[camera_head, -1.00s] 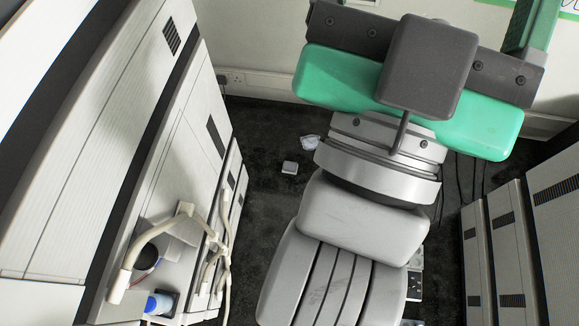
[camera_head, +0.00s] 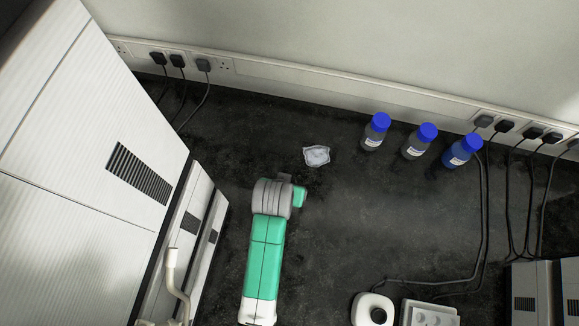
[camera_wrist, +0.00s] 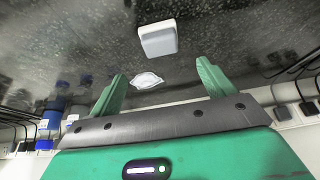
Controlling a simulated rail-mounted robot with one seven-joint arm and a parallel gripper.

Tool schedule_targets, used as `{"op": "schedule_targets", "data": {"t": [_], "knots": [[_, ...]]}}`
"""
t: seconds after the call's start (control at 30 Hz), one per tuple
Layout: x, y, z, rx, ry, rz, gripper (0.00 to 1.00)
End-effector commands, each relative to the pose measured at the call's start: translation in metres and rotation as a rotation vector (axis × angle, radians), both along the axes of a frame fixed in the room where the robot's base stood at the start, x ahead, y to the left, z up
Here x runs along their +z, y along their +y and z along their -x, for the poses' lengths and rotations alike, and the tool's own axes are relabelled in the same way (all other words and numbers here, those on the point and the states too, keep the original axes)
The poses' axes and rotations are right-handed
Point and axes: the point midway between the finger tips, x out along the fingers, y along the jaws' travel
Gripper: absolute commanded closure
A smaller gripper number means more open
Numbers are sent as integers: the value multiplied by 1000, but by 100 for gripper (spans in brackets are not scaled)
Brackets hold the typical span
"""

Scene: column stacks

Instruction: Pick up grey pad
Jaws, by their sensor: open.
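The grey pad (camera_wrist: 157,38), a small pale rounded block, lies on the dark speckled surface in the wrist view. I cannot make it out in the head view, where my arm may cover it.
A crumpled whitish packet (camera_head: 317,156) lies near the pad, also in the wrist view (camera_wrist: 147,80). Blue-capped bottles (camera_head: 419,142) stand by the back wall. A white cabinet (camera_head: 90,140) is at left. Cables and a white ring-shaped item (camera_head: 372,308) are at right.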

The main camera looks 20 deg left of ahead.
Motion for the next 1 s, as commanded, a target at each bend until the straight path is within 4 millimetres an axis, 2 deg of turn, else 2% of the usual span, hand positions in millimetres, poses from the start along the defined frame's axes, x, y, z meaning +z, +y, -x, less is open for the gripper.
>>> {"op": "schedule_targets", "data": {"t": [0.03, 0.23, 0.4, 0.5, 0.7, 0.8, 1.0], "knots": [[-12, 0, 6, 2, 21, 7, 18], [-18, 0, 6, 3, 31, 10, 18], [-37, 2, -2, 3, 29, 9, 18], [-39, 2, -4, 3, 28, 9, 18], [-71, 8, -21, 3, 28, 9, 18], [-81, 9, -24, 3, 28, 9, 18], [-82, 9, -26, 3, 25, 8, 18]]}}
